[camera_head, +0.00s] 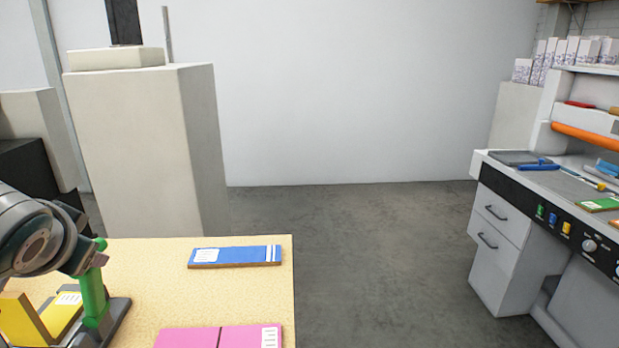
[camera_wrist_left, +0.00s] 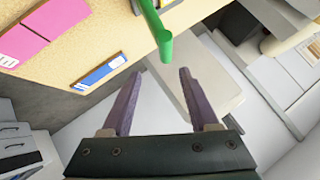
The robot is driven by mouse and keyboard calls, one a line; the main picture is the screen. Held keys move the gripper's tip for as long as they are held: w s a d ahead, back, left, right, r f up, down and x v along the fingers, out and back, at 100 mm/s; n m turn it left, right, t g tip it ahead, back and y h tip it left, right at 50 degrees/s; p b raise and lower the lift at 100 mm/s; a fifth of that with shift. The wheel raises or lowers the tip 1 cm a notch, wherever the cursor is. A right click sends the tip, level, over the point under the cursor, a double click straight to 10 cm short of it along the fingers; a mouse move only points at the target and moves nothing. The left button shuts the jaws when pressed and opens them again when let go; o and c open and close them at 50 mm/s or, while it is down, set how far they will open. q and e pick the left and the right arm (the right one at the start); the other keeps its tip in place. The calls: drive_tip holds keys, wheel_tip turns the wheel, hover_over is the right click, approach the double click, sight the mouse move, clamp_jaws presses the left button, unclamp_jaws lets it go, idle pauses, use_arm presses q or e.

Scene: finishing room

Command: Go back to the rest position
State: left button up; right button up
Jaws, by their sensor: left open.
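My left arm (camera_head: 38,240) comes in from the left in the head view, over the table's left side; its fingertips are not clear there. In the left wrist view my left gripper (camera_wrist_left: 160,73) is open, with two purple-grey fingers apart and nothing between them. A green post-like handle (camera_head: 94,298) rises from a dark base (camera_head: 118,308) on the table, right by my arm. In the wrist view the green handle (camera_wrist_left: 165,45) ends just beyond the fingertips, apart from them in the picture. My right gripper is not in view.
The table (camera_head: 145,290) carries a blue board (camera_head: 235,256), a pink board (camera_head: 215,338) and yellow pieces (camera_head: 25,320). A pale tall block (camera_head: 140,150) stands behind. A white workbench (camera_head: 500,230) is at the right. Grey floor (camera_head: 385,250) lies clear between.

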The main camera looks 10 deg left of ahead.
use_arm(q)
drive_tip(key=s+d+f+m+g+h, duration=0.1)
drive_tip(key=s+d+f+g+h, duration=0.15)
drive_tip(key=s+d, duration=0.8)
drive_tip(key=s+d+f+m+g+h, duration=0.15)
drive_tip(key=s+d+h, duration=0.25)
drive_tip(key=s+d, duration=0.6)
wheel_tip(320, 180, up, 27)
drive_tip(key=s+p, duration=0.2)
drive_tip(key=p, duration=2.4)
drive_tip(key=shift+a+h+p, duration=0.25)
drive_tip(key=shift+h+p, duration=0.1)
